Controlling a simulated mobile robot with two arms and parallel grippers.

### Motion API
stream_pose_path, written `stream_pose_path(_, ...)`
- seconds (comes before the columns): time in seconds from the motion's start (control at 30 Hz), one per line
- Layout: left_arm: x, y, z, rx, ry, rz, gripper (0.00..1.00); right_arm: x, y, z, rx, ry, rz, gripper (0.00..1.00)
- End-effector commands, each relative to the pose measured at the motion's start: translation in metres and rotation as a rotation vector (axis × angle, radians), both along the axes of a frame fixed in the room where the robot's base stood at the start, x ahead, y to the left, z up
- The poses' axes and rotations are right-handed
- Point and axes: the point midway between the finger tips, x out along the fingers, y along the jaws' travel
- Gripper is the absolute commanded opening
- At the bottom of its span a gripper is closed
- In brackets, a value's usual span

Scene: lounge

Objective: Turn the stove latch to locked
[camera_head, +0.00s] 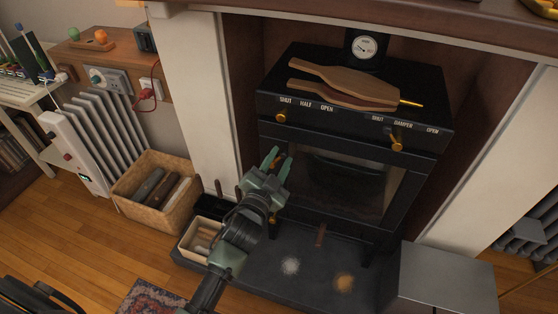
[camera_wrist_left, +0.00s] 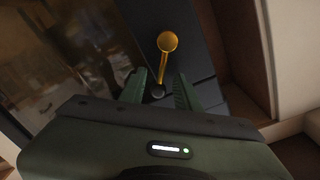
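The black stove (camera_head: 300,135) stands in the fireplace with its glass door (camera_head: 340,180) closed. In the left wrist view, the latch (camera_wrist_left: 168,42) is a brass lever with a round knob, its stem running down to a dark pivot on the stove front. My left gripper (camera_head: 277,157) is at the left edge of the door, largely hiding the latch in the head view. In the left wrist view, the open fingers of this gripper (camera_wrist_left: 158,88) lie on either side of the lower stem; contact cannot be told. My right gripper is not in view.
Two brass damper knobs (camera_head: 281,117) (camera_head: 397,145) stick out above the door. Wooden bellows (camera_head: 345,82) lie on the stove top. A log basket (camera_head: 155,205), a small bin (camera_head: 200,240) and a grey box (camera_head: 445,280) stand around the hearth slab (camera_head: 300,280).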

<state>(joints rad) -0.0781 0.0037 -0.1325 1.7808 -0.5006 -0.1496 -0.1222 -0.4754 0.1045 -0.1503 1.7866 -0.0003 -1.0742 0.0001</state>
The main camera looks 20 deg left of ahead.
Motion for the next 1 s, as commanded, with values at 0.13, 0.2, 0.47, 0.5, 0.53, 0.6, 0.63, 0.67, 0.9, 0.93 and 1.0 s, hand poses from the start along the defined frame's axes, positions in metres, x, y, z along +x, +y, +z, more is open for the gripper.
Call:
stream_pose_path(0.13,-0.0002,0.0,-0.0001,0.0,0.0,0.0,0.29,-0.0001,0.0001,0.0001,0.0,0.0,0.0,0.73)
stream_pose_path(0.2,-0.0003,0.0,-0.0001,0.0,0.0,0.0,0.1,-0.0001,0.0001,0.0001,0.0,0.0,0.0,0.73)
stream_pose_path(0.47,-0.0004,0.0,-0.0003,0.0,0.0,0.0,0.0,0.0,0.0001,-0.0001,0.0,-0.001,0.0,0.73)
stream_pose_path(0.5,-0.0004,-0.0001,-0.0003,0.0,0.001,-0.001,0.0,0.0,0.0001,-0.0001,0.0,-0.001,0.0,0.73)
stream_pose_path(0.53,-0.0004,-0.0001,-0.0003,0.0,0.001,-0.001,0.0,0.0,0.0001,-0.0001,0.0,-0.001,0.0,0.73)
stream_pose_path(0.6,-0.0005,-0.0001,-0.0003,0.0,0.001,-0.001,0.0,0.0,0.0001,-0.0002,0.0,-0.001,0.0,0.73)
stream_pose_path(0.63,-0.0005,-0.0001,-0.0003,0.0,0.001,-0.001,0.0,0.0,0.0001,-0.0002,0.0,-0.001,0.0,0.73)
stream_pose_path(0.67,-0.0005,-0.0001,-0.0005,0.0,0.001,-0.001,0.0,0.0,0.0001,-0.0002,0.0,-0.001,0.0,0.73)
stream_pose_path(0.9,-0.0005,-0.0001,-0.0006,0.0,0.001,0.0,0.0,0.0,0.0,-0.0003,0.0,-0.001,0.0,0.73)
stream_pose_path(0.93,-0.0005,-0.0001,-0.0006,0.0,0.001,0.0,0.0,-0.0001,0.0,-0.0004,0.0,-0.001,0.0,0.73)
stream_pose_path(1.0,-0.0005,-0.0001,-0.0006,0.0,0.001,0.0,0.0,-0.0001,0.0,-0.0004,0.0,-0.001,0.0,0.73)
